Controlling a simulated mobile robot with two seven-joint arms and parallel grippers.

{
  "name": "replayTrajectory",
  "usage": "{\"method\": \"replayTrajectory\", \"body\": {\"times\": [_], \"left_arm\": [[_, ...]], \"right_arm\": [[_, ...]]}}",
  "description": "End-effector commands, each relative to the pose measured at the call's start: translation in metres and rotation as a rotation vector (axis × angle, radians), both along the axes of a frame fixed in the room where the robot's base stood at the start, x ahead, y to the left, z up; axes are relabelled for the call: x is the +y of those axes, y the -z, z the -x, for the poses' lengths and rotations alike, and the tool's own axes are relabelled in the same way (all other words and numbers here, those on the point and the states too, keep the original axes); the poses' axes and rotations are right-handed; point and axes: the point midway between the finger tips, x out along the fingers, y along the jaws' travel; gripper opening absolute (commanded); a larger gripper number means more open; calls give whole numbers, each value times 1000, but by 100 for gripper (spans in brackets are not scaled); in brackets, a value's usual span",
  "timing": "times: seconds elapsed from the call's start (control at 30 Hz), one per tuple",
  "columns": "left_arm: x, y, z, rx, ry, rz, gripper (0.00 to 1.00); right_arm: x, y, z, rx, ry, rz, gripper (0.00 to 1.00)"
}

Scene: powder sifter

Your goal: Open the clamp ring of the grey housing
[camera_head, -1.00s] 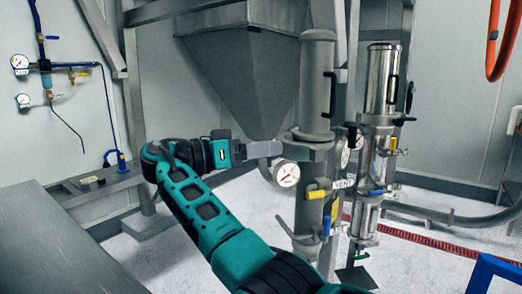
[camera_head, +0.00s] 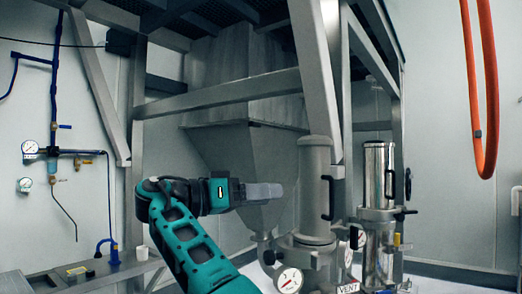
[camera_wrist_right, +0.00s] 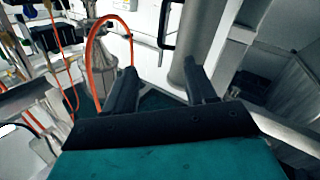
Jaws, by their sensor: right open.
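The grey housing (camera_head: 315,190) is a tall upright cylinder with a dark handle on its right side. A clamp ring (camera_head: 305,241) sits around its lower end, above a round gauge; it looks closed, but its latch cannot be made out. My right gripper (camera_head: 278,192) is left of the housing, higher than the ring and apart from it in the head view. In the right wrist view the right gripper (camera_wrist_right: 163,80) has its two dark fingers spread with nothing between them. The housing (camera_wrist_right: 198,45) stands beyond the right finger there. My left gripper is out of view.
A polished steel cylinder (camera_head: 378,175) stands right of the housing. A hopper (camera_head: 235,150) and frame beams (camera_head: 225,97) are behind and above the gripper. An orange hose (camera_head: 484,120) hangs at the right. A pressure gauge (camera_head: 289,280) sits below the ring.

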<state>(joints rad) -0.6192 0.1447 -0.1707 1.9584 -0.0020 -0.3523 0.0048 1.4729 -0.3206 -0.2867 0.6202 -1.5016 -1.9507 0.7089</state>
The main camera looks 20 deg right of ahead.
Motion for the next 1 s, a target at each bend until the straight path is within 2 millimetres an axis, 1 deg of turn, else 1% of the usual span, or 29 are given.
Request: {"method": "replayTrajectory", "body": {"times": [0.03,0.13,0.2,0.33,0.5,0.77,0.87,1.0], "left_arm": [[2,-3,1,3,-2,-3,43],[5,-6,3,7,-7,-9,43],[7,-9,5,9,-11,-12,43],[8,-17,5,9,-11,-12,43],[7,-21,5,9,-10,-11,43],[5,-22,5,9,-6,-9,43],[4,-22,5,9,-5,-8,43],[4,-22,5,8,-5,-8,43]], "right_arm": [[0,-18,0,-2,0,1,56],[0,-41,0,-1,0,1,56],[0,-54,0,-1,-1,1,56],[0,-73,0,0,0,1,56],[0,-82,0,1,-1,0,56],[0,-82,0,0,-1,0,56],[0,-82,0,0,-1,0,48],[0,-82,0,0,-1,0,35]]}}
